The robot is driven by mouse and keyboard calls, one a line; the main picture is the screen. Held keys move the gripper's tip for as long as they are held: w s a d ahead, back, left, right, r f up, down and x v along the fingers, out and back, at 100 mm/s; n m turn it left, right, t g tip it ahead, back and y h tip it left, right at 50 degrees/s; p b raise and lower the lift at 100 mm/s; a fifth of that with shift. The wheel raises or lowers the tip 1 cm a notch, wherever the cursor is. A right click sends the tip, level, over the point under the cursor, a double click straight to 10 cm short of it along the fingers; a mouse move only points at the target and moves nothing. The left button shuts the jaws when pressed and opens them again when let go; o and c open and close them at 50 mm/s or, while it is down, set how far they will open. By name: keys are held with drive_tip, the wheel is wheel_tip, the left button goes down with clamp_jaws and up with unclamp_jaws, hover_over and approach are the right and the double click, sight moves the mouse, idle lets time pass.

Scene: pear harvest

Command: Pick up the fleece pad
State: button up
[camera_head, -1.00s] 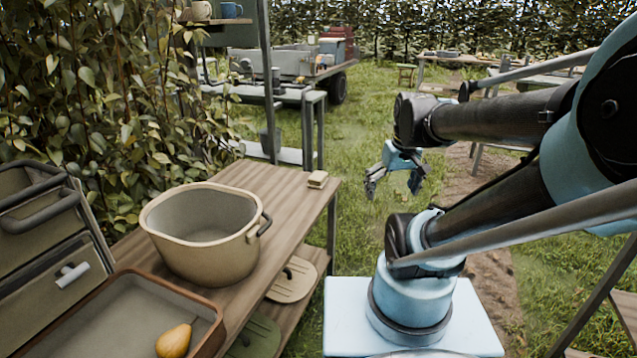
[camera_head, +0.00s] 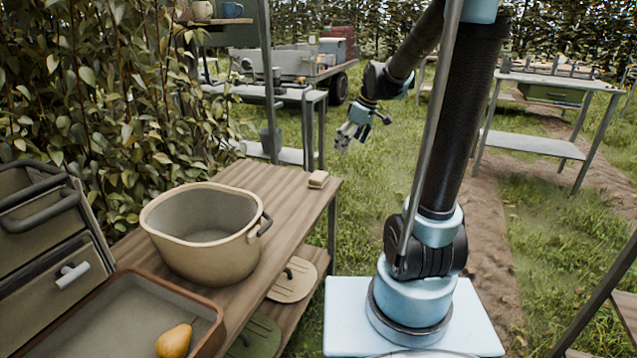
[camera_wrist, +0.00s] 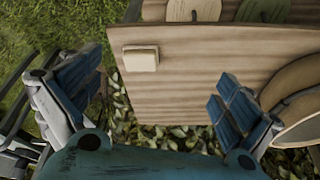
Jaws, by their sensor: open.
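The fleece pad (camera_head: 318,179) is a small cream block lying on the far right corner of the wooden table. In the wrist view the pad (camera_wrist: 141,59) lies near the table's edge, between my open fingers but beyond their tips. My gripper (camera_head: 352,134) is open and empty, above and beyond the pad in the head view. Its two blue-padded fingers also show in the wrist view (camera_wrist: 155,95), spread wide on either side.
A large cream pot (camera_head: 205,232) with a dark handle stands on the table (camera_head: 262,190) near the pad. A brown-rimmed tray (camera_head: 105,300) holds a yellow pear (camera_head: 174,341). Boards lie on the shelf below. A leafy hedge (camera_head: 95,110) borders the left; grass lies right.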

drive_tip(key=w+a+f+n, duration=0.3)
drive_tip(key=w+a, duration=0.2)
drive_tip(key=w, duration=0.4)
drive_tip(key=y, duration=0.1)
approach(319, 175)
drive_tip(key=x, duration=0.5)
drive_tip(key=shift+w, duration=0.15)
drive_tip(key=shift+x, duration=2.8)
drive_tip(key=shift+c, duration=0.5)
drive_tip(key=c, duration=1.1)
drive_tip(key=shift+c, duration=0.2)
wheel_tip(319, 175, up, 10)
drive_tip(key=shift+f, duration=0.1)
